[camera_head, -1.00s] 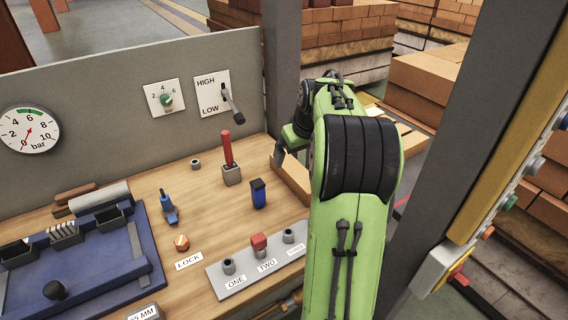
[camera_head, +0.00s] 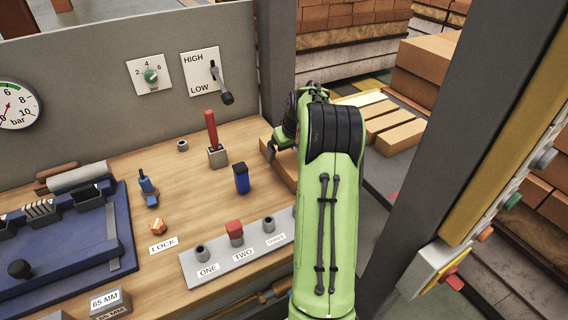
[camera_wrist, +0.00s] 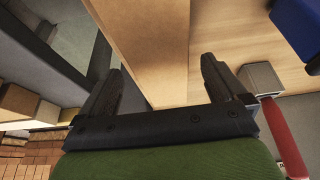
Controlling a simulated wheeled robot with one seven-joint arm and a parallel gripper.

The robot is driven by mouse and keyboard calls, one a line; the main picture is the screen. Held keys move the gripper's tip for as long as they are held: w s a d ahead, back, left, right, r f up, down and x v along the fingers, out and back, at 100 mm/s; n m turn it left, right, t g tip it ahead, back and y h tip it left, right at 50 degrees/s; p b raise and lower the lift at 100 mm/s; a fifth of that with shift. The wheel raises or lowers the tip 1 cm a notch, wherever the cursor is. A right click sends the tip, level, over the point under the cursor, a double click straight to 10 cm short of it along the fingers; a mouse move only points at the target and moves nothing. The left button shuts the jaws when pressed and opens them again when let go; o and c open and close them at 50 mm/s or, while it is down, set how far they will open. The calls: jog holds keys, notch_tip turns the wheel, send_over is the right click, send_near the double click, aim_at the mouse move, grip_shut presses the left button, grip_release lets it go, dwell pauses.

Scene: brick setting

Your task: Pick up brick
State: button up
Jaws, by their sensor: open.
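A tan brick (camera_head: 284,170) lies on the right end of the wooden bench, partly hidden behind my green arm. In the wrist view the brick (camera_wrist: 142,45) fills the upper middle as a broad tan face, and its near end reaches down between the two dark fingers. My gripper (camera_wrist: 160,85) is open, with a finger to each side of the brick's near end and a visible gap to the right finger. In the head view my gripper (camera_head: 270,150) is small, just at the brick's far end; contact cannot be told.
A red-handled lever (camera_head: 212,135) and a blue switch (camera_head: 241,179) stand left of the brick. A button strip (camera_head: 222,262) lies in front. A dark post (camera_head: 450,140) rises on the right. More bricks (camera_head: 390,125) lie beyond the bench.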

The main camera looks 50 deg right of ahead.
aim_at(284, 153)
jog(key=b+x, duration=0.1)
jog(key=x, duration=0.3)
jog(key=shift+w+f, duration=0.15)
jog(key=shift+f, duration=0.15)
jog(key=shift+r, duration=0.15)
jog(key=shift+c, duration=1.1)
jog(key=c, duration=1.3)
notch_tip(284, 153, up, 10)
jog(key=p, duration=0.3)
jog(key=shift+c, duration=0.2)
